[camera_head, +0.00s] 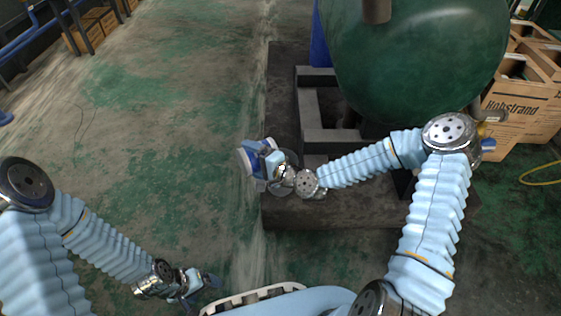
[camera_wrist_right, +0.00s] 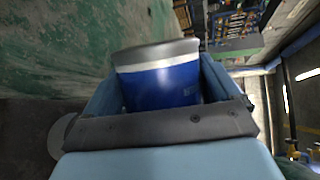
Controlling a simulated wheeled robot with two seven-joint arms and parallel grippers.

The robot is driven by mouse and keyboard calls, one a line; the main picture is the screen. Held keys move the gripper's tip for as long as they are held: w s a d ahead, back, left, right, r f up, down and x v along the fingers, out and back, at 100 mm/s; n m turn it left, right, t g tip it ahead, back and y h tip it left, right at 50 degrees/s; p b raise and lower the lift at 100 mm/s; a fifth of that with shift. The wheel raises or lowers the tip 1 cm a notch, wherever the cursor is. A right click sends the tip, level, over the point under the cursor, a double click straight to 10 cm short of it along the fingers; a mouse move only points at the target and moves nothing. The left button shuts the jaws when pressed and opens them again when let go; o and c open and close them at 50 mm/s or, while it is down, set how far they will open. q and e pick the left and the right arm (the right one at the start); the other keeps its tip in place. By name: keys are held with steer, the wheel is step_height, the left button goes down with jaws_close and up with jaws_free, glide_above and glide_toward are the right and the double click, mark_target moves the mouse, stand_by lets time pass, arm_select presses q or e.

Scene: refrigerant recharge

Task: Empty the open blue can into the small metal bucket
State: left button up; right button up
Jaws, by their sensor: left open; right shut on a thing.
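My right gripper (camera_head: 266,160) is shut on the blue can (camera_head: 250,156), holding it near the left edge of the dark base. The can looks tilted in the head view, with a pale end toward the left. In the right wrist view the can (camera_wrist_right: 158,82) sits between the fingers, showing a blue body, a white band and a grey rim. A greyish round shape (camera_head: 289,156), partly hidden behind my right gripper, may be the small metal bucket. A pale rounded edge also shows at lower left in the right wrist view (camera_wrist_right: 62,135). My left gripper (camera_head: 207,289) is open and empty, low at left.
A large green tank (camera_head: 420,60) stands on a dark frame and base (camera_head: 330,215), close beyond my right arm. Cardboard boxes (camera_head: 520,105) stand at right, with a yellow hose (camera_head: 540,173) on the floor. The stained floor at left is mostly clear.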

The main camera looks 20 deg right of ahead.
steer(key=shift+d+r+m+y+b, duration=0.35)
steer(key=shift+r+m+y, duration=0.15)
steer(key=shift+m, duration=0.1)
stand_by(0.6)
